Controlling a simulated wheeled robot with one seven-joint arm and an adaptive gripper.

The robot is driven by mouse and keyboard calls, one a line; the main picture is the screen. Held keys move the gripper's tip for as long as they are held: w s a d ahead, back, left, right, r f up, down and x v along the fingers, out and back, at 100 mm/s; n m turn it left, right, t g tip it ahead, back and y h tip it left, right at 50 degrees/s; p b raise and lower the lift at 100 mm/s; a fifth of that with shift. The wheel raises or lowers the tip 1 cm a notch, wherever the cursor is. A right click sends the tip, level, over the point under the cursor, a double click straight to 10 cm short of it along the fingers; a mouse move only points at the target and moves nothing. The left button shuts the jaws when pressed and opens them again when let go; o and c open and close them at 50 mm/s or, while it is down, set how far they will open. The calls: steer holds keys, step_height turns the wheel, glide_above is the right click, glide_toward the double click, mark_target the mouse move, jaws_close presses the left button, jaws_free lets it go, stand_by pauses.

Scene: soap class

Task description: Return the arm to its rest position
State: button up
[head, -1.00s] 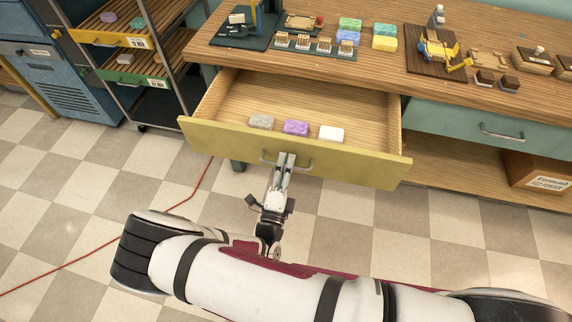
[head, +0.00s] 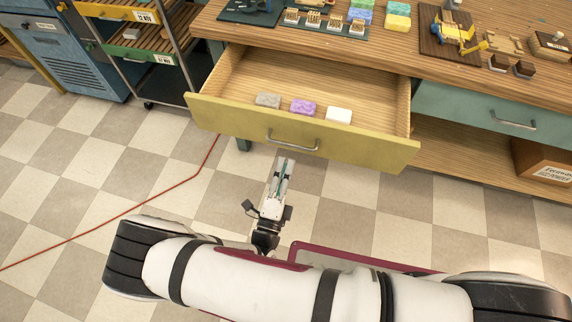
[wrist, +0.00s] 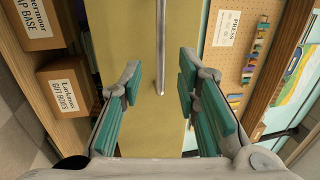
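My gripper (head: 284,163) is just in front of the yellow drawer front (head: 360,152) in the head view, apart from its metal handle (head: 292,143). In the wrist view my gripper (wrist: 158,82) has its teal-padded fingers spread, with nothing between them. The handle (wrist: 160,45) also shows there as a thin bar ahead of the fingers. My arm reaches forward low over the floor. The wooden drawer (head: 330,85) stands pulled open. A grey soap (head: 268,99), a purple soap (head: 302,107) and a white soap (head: 338,115) lie inside it.
The wooden bench (head: 410,50) holds coloured soaps, stamps and a dark board. A teal drawer (head: 480,108) is shut at right, with a cardboard box (head: 545,160) below. A shelf rack (head: 140,60) stands at left. A red cord (head: 150,205) crosses the checkered floor.

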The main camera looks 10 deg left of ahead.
steer(key=shift+r, duration=0.1)
stand_by(0.3)
steer(key=w+d+r+m+g+h+p, duration=0.1)
steer(key=d+r+m+g+h, duration=0.5)
steer(key=d+r+m+g, duration=0.6)
steer(key=w+d+r+m+g+h+p, duration=0.1)
steer(key=d+r+m+g+h, duration=0.6)
steer(key=r+m, duration=0.9)
steer(key=s+d+r+m+t+y+p, duration=0.1)
steer(key=s+d+r+m+y, duration=0.4)
steer(key=m, duration=0.7)
steer(key=s+d+r+m+t+y+p, duration=0.1)
steer(key=s+d+r+m+y, duration=0.3)
steer(key=s+r+m+y, duration=0.4)
steer(key=s+r+m+t, duration=0.1)
steer(key=s+r+m, duration=0.2)
steer(key=r+m, duration=0.2)
steer(key=shift+s+d+m+y+p, duration=0.2)
steer(key=shift+d+m+y+p, duration=0.1)
steer(key=shift+d+y+p, duration=0.1)
